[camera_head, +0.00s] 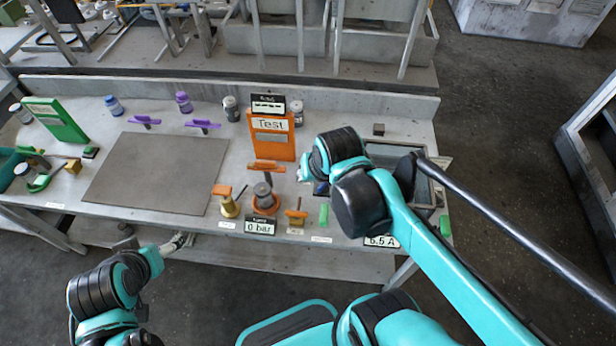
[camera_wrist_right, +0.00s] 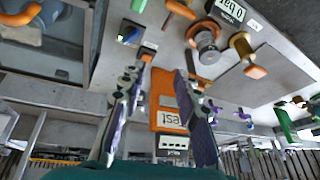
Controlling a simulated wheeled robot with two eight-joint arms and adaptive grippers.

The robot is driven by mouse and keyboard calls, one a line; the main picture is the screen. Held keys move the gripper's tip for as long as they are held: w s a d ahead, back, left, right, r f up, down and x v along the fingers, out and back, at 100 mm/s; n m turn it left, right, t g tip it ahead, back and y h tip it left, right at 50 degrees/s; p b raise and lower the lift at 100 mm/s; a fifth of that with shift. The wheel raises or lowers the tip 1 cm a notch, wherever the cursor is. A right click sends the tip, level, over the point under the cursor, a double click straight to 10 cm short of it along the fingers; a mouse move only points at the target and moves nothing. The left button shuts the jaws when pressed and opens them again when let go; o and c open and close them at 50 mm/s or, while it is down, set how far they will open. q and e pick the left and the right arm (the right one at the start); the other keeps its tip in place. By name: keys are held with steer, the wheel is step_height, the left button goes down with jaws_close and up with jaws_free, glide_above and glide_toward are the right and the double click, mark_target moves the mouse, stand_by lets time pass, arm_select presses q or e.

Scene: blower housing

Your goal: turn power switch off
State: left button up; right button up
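A small dark box with a blue and green top (camera_wrist_right: 131,33), which looks like the power switch, stands on the bench near the upper left of the right wrist view. In the head view a dark bluish bit of it (camera_head: 321,188) shows beside my right arm, which hides the rest. My right gripper (camera_wrist_right: 163,66) has its two fingers apart with nothing between them; the box lies beyond the left finger's tip, apart from it. In the head view its fingers are mostly hidden by the wrist. My left gripper (camera_head: 182,241) hangs low in front of the bench, too small to judge.
An orange Test board (camera_head: 272,135) stands behind the switch area. A grey cylinder on an orange base (camera_head: 265,197), a brass part (camera_head: 229,205) and a "0 bar" display (camera_head: 261,226) are left of it. A dark-framed tray (camera_head: 398,156) lies right. The grey mat (camera_head: 155,172) is clear.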

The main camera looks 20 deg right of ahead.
steer(key=w+d+f+m+g, duration=0.3)
steer(key=w+f+m, duration=0.1)
steer(key=w, duration=0.1)
steer(key=m+g, duration=0.2)
steer(key=m, duration=0.2)
glide_above(323, 186)
steer(key=f, duration=0.6)
steer(key=shift+w+d+b, duration=0.1)
steer(key=shift+w+b, duration=0.25)
steer(key=shift+w, duration=0.05)
steer(key=shift+d+f+m, duration=0.15)
steer(key=shift+m, duration=0.15)
step_height(323, 186, down, 8)
steer(key=b, duration=0.3)
jaws_close()
